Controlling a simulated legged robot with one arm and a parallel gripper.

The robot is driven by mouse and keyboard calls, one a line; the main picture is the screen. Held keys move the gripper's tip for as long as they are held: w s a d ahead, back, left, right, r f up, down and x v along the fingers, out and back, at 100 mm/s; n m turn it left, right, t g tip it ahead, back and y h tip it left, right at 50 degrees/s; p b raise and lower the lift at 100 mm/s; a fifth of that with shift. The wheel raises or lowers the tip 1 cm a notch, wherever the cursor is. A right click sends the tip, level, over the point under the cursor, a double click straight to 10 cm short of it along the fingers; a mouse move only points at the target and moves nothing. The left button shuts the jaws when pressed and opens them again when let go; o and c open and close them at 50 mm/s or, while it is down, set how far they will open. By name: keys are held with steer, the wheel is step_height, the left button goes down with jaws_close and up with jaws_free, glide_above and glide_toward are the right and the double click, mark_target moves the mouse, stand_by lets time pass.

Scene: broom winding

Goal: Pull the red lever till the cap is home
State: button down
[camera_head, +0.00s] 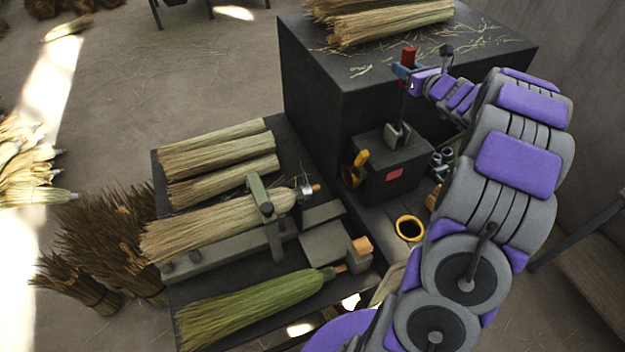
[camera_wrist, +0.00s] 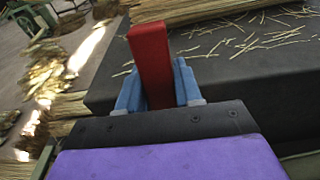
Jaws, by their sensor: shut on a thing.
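The red lever (camera_head: 408,57) stands up from the dark machine box (camera_head: 392,165) in the head view, its shaft nearly upright. My gripper (camera_head: 403,72) is at the lever's red handle, and its blue fingers are shut on it. In the wrist view the red handle (camera_wrist: 151,60) sits between the two blue fingers (camera_wrist: 158,88) and sticks out past their tips. A broom (camera_head: 220,225) lies in the clamp (camera_head: 266,205) on the bench, with a small metallic piece (camera_head: 306,192) at its handle end. I cannot tell whether this piece is the cap.
A dark block (camera_head: 330,90) with straw bundles (camera_head: 385,20) on top stands behind the lever. A green broom (camera_head: 255,308) and loose straw bundles (camera_head: 218,150) lie on the bench. A yellow ring (camera_head: 409,228) is near my arm.

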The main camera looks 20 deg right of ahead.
steer(key=shift+s+d+r, duration=0.2)
steer(key=shift+r, duration=0.2)
stand_by(0.6)
steer(key=c, duration=1.2)
jaws_free()
steer(key=o, duration=0.4)
steer(key=shift+s, duration=0.4)
steer(key=shift+c, duration=0.2)
steer(key=shift+o, duration=1.4)
steer(key=shift+w+d+f, duration=0.1)
steer(key=shift+w+f, duration=0.15)
steer(key=shift+w, duration=0.05)
steer(key=o, duration=0.4)
steer(key=shift+o, duration=0.2)
steer(key=shift+a, duration=0.25)
steer(key=shift+d, duration=0.1)
